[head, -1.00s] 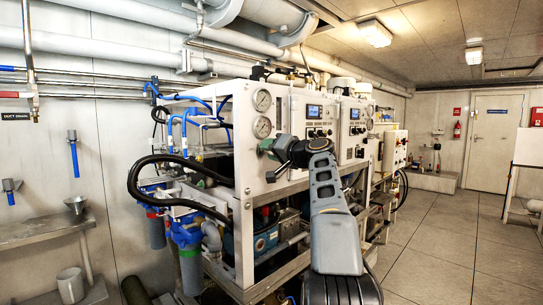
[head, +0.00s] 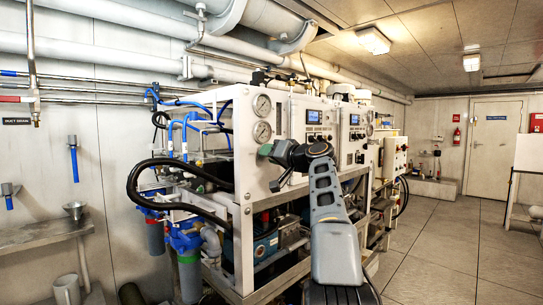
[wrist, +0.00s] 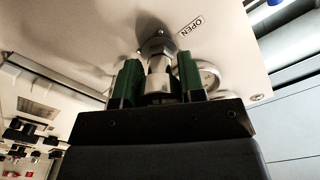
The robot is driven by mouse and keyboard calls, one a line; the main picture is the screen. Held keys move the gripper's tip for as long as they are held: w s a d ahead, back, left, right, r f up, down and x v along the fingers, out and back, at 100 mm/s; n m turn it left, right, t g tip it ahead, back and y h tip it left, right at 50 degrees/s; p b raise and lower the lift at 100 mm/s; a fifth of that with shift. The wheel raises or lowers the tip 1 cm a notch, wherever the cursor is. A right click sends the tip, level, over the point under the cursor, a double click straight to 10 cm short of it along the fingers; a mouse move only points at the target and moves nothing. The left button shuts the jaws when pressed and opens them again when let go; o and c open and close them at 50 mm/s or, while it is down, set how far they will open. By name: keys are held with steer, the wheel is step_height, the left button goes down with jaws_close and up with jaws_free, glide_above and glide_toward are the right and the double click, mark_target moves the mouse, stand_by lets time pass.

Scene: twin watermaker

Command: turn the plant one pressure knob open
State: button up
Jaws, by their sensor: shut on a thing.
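The plant one pressure knob (wrist: 158,78) is a metallic stem with a wider base against the white panel. It stands between the green fingers of my gripper (wrist: 160,82) in the wrist view, and the gripper is shut on it. A printed OPEN label (wrist: 190,25) sits on the panel beside the knob. In the head view my gripper (head: 266,151) is at the white front panel (head: 253,182), just below two round gauges (head: 262,131). There the knob is hidden behind my gripper and wrist. Its turn angle cannot be told.
A second panel with a lit display (head: 354,120) stands to the right. Black hoses (head: 165,163) and blue filter housings (head: 186,240) are at the unit's left side. A metal shelf (head: 45,234) is at the far left. The floor (head: 440,250) on the right is clear.

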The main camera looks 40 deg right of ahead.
steer(key=o, duration=0.9)
steer(key=s, duration=0.4)
steer(key=s+d+b, duration=0.1)
steer(key=s, duration=0.4)
steer(key=s+d+b, duration=0.1)
steer(key=s, duration=0.3)
steer(key=shift+s+d, duration=0.2)
steer(key=shift+s, duration=0.1)
